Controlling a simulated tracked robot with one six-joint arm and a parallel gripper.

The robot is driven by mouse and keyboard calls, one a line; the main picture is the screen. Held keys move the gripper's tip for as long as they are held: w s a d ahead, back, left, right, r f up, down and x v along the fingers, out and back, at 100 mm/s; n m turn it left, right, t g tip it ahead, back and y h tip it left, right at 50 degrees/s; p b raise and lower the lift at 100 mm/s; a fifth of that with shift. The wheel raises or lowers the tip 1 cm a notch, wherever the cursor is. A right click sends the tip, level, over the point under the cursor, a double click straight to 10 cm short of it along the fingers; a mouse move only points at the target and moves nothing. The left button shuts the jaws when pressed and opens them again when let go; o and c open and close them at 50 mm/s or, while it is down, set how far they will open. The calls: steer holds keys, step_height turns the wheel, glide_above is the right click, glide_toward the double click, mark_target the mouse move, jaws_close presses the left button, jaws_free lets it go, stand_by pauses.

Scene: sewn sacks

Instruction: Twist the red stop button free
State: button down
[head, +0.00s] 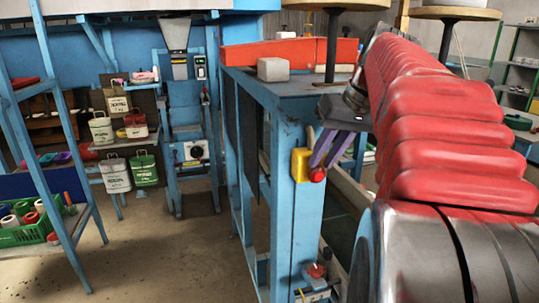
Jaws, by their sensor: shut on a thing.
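The red stop button (317,175) sits on the side of a yellow box (299,165), fixed to the blue post of the machine frame. My gripper (321,166) comes down from the upper right with two purple fingers. The fingertips are at the button and shut on it. The fingers hide part of the button's top, and I cannot see whether it is turned.
A second red button (316,270) sits lower on the post's foot. The blue bench (262,92) carries a pale block (273,69). A shelf with sacks (146,168) and a green crate (28,235) stand left. The floor between is clear.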

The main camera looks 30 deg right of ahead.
steer(key=shift+s+d+f+m+t+y, duration=0.2)
steer(key=shift+d+f+t+y, duration=0.15)
steer(key=shift+y, duration=0.55)
steer(key=shift+s+d+f+m+t+y, duration=0.1)
steer(key=shift+d+f+m+t+y, duration=0.25)
steer(key=shift+y, duration=0.55)
steer(key=shift+s+d+f+m+t+y, duration=0.15)
steer(key=shift+d+y, duration=0.25)
steer(key=shift+y, duration=0.5)
